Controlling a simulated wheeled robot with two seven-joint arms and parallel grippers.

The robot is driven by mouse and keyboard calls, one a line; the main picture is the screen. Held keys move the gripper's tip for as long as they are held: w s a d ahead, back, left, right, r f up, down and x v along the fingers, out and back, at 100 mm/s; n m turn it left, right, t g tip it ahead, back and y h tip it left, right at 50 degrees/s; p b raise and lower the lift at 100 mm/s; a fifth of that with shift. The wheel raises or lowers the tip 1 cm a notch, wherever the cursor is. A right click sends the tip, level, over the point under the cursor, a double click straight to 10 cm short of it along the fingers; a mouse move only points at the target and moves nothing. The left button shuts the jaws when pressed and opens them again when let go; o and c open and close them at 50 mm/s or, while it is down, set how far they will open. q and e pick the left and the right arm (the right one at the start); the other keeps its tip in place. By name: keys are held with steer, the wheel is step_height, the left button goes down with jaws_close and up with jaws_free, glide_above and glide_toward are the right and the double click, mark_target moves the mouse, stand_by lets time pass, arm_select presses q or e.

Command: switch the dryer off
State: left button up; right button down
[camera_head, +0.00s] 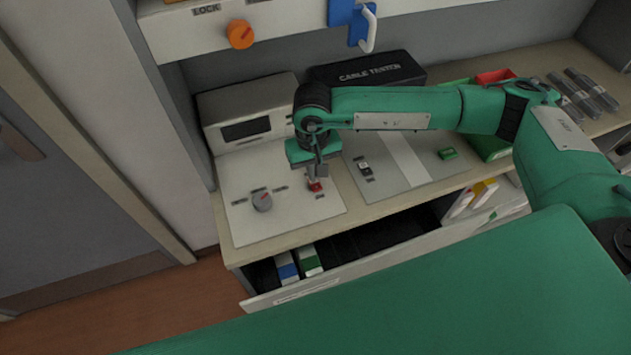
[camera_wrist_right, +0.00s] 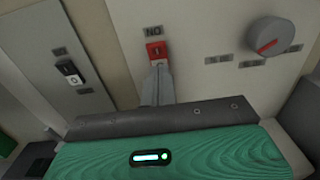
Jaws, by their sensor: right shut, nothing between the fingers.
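A small red rocker switch (camera_head: 315,185) is set in the light panel (camera_head: 290,218) on the counter. It also shows in the wrist view (camera_wrist_right: 156,52), with an "ON" label beside it. My right gripper (camera_head: 319,171) points down over this switch, shut and empty. In the wrist view its fingertips (camera_wrist_right: 158,68) are right at the switch's edge; I cannot tell whether they touch it. A grey knob with a red mark (camera_head: 262,201) sits left of the switch. No label reading "dryer" is legible. My left gripper is not in view.
A black-and-white rocker switch (camera_head: 365,168) sits on the grey panel to the right. An open drawer (camera_head: 350,262) with boxes lies below the counter.

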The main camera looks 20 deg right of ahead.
step_height(320, 180, up, 6)
steer(key=shift+f+p, duration=0.1)
steer(key=shift+p, duration=0.35)
stand_by(0.6)
